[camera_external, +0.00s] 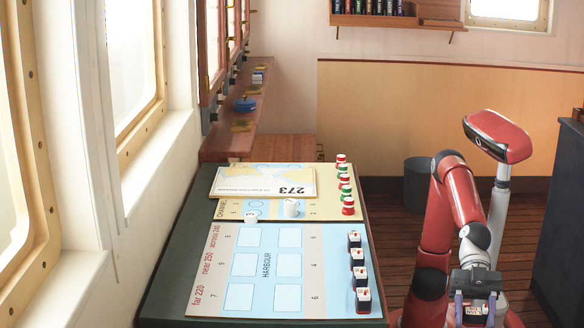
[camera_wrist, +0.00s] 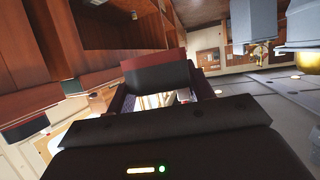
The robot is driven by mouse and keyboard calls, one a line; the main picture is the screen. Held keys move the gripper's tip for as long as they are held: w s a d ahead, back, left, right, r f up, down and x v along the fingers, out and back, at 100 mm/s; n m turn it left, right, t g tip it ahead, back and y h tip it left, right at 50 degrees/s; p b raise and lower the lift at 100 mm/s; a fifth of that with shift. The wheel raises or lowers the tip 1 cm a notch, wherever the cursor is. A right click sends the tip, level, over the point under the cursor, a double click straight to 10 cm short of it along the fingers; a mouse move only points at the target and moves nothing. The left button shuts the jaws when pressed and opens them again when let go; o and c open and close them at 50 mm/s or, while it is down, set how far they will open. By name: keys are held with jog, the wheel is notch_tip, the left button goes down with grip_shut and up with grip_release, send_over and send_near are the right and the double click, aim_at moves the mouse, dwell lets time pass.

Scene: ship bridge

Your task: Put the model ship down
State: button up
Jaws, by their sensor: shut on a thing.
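My gripper (camera_external: 475,301) is at the lower right of the external view, off the right side of the table and clear of the board. It is shut on a model ship (camera_wrist: 157,78), a dark block with a red band along its upper edge in the wrist view. The ship sits between the two fingers. In the external view it is small and partly hidden by the gripper. The harbour board (camera_external: 265,258) lies on the table, with pale blue rectangles marked on it.
Several dark blocks with white tops (camera_external: 357,257) stand along the board's right edge. Red, green and white pieces (camera_external: 346,190) line the chart's side. A grey bin (camera_external: 418,172) stands behind my arm.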

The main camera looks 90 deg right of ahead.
aim_at(345, 232)
jog(key=w+d+r+m+t+h, duration=0.1)
jog(key=w+d+r+m+t, duration=0.1)
jog(key=w+d, duration=0.2)
jog(key=w+d+r+m+t+h, duration=0.1)
jog(key=w+d+r+m+t, duration=0.1)
jog(key=w+d, duration=0.3)
jog(key=w+d+r+m+t+h, duration=0.2)
jog(key=w+d+r+m+t, duration=0.1)
jog(key=w, duration=0.6)
jog(key=shift+w+d+r, duration=0.25)
jog(key=shift+d, duration=0.4)
jog(key=w+d+r+m+t+h, duration=0.1)
jog(key=w+d, duration=0.1)
jog(key=d, duration=0.1)
jog(key=w+d+r+m+t+h, duration=0.1)
jog(key=d+m+h, duration=0.1)
jog(key=d, duration=0.2)
jog(key=w+d+r+m+t+h, duration=0.1)
jog(key=w+d+r, duration=0.1)
jog(key=d, duration=0.2)
jog(key=shift+w+d+m+h, duration=0.15)
jog(key=shift+w+m+h, duration=0.15)
jog(key=shift+m, duration=0.1)
jog(key=w+d+r+m+t+h, duration=0.1)
jog(key=d+r+m+h, duration=0.2)
jog(key=d, duration=0.7)
jog(key=shift+d+m+h, duration=0.25)
jog(key=shift+m+h, duration=0.25)
jog(key=shift+h, duration=0.3)
